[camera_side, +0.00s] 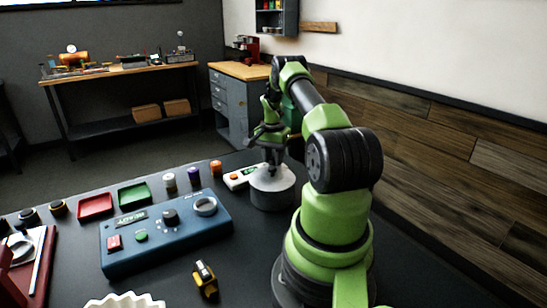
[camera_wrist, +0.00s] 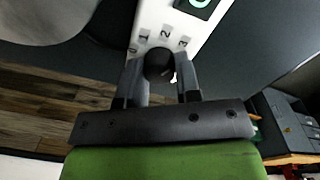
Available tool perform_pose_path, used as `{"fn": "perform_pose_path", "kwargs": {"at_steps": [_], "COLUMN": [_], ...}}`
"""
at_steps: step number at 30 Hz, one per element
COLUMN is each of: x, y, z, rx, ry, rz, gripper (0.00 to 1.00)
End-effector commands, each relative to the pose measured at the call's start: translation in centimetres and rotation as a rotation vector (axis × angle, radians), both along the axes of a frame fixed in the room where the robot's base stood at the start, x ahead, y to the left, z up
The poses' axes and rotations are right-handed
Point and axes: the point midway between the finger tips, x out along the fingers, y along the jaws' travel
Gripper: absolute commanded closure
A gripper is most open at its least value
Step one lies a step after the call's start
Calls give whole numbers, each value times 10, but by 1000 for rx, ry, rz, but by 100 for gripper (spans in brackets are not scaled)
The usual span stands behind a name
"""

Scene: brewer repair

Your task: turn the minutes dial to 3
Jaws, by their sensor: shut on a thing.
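The minutes dial is a round black knob (camera_wrist: 157,61) on a white panel (camera_wrist: 189,31) in the wrist view. The numerals 1, 2 and 3 are printed beside it, and a green-lit display is above them. My gripper (camera_wrist: 160,72) has one finger on each side of the knob and is shut on it. A small pale mark shows near the right finger; I cannot tell which number the dial points to. In the side view, my gripper (camera_side: 271,164) points down at the white timer box (camera_side: 236,180), behind a grey cylinder. The dial is hidden there.
The grey cylinder (camera_side: 272,189) stands close to my gripper. A blue control box (camera_side: 165,235) with knobs, red and green trays (camera_side: 134,194), and several small caps lie to the left. A yellow-black object (camera_side: 204,279) lies in front.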

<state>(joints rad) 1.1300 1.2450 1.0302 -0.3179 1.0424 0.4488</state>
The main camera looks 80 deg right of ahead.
Motion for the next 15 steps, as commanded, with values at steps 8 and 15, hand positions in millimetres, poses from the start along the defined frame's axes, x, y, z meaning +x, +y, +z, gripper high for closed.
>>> {"fn": "perform_pose_path", "kwargs": {"at_steps": [8,15], "x": [0,1], "y": [0,0], "z": [0,8], "rx": [2,-1], "ry": [0,-1], "rz": [0,1], "gripper": [44,44]}}
